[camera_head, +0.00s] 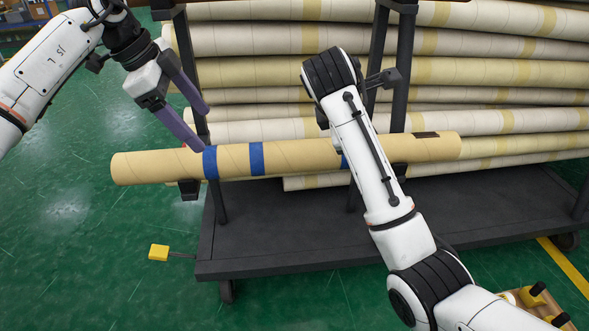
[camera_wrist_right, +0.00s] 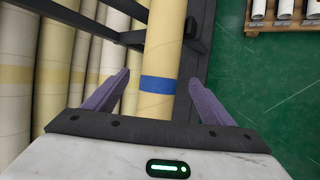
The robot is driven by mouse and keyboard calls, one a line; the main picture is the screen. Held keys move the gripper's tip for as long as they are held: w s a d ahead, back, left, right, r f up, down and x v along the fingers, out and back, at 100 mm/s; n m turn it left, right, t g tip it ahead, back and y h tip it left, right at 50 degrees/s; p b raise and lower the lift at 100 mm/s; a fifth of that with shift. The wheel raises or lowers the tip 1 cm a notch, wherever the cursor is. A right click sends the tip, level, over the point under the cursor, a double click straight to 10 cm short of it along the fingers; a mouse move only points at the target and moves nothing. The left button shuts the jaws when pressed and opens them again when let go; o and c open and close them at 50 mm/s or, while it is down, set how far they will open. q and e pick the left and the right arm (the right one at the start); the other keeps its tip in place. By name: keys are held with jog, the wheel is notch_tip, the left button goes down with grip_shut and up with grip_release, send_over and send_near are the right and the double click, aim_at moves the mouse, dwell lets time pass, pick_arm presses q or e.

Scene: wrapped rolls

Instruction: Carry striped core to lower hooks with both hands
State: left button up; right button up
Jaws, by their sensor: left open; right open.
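The striped core (camera_head: 310,155) is a long tan tube with blue bands, lying across the front of the dark rack. A lower hook (camera_head: 190,188) shows beneath its left part; contact at the right part is hidden by my right arm. My left gripper (camera_head: 204,129) is open, its fingertips just above and behind the core near the left blue band. My right gripper is hidden behind its arm in the head view. In the right wrist view the right gripper (camera_wrist_right: 158,78) is open, one finger on each side of the core (camera_wrist_right: 163,50) near a blue band.
Several pale wrapped rolls (camera_head: 270,72) are stacked on the rack behind the core. The rack's dark base deck (camera_head: 300,245) is bare in front. A yellow block (camera_head: 158,252) sits at its left. Green floor is open at left.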

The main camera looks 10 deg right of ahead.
jog(key=v, duration=0.3)
jog(key=shift+s+a+r, duration=0.1)
jog(key=shift+s+r, duration=0.05)
jog(key=shift+r, duration=0.05)
